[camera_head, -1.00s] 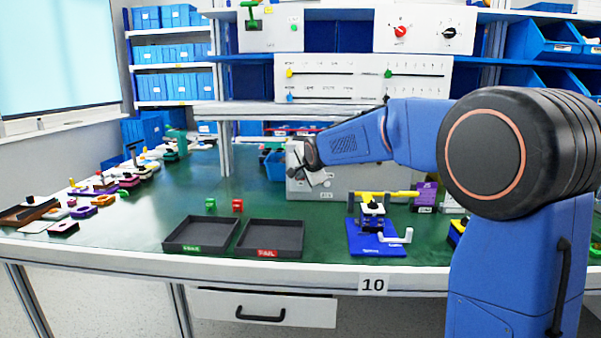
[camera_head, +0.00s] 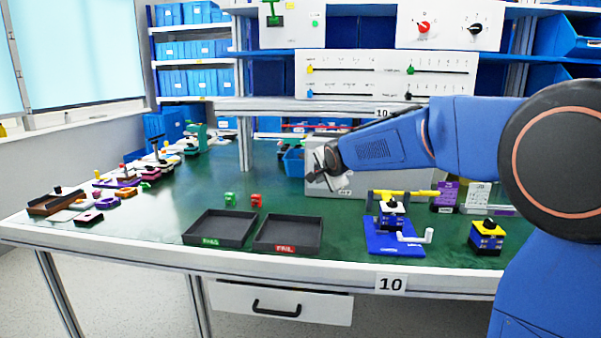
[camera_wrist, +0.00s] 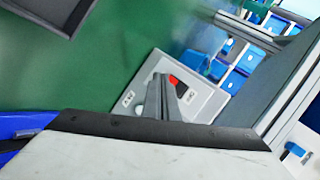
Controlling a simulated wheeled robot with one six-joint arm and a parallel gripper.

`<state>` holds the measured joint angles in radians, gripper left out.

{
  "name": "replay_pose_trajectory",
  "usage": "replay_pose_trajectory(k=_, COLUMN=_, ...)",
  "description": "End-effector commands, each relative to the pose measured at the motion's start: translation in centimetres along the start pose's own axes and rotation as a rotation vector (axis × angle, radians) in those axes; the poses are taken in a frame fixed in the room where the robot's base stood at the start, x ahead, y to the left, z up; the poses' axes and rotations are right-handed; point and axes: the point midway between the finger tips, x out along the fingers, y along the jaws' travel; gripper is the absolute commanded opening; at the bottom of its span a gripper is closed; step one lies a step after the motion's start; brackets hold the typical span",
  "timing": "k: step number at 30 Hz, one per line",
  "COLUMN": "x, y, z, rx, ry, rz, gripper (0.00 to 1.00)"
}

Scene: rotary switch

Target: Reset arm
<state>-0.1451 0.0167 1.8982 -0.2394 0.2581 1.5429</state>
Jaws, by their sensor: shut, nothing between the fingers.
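My gripper (camera_head: 330,176) hangs over the bench in front of the grey box (camera_head: 375,180) in the head view. In the wrist view my gripper's fingers (camera_wrist: 167,92) are together with nothing held. Behind them is a light grey panel (camera_wrist: 207,102) with a red button and a white round part. A white panel with a red rotary knob (camera_head: 424,27) and a black rotary knob (camera_head: 475,28) stands on the upper shelf.
Two dark trays, a green-labelled one (camera_head: 220,241) and a red-labelled one (camera_head: 287,249), lie near the front edge. A blue fixture (camera_head: 393,250) with a yellow handle stands right of them. Small parts line the left side.

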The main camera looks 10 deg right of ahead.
Motion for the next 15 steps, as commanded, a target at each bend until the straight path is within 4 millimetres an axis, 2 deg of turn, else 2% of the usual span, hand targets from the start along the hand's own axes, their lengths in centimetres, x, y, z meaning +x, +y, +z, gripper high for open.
replay_pose_trajectory(k=5, x=-4.6, y=3.2, z=-0.7, rx=-0.119, ry=0.004, rz=0.055, gripper=0.0)
replay_pose_trajectory(k=15, x=-15.6, y=13.8, z=-0.8, rx=-0.454, ry=-0.051, rz=0.214, gripper=0.0)
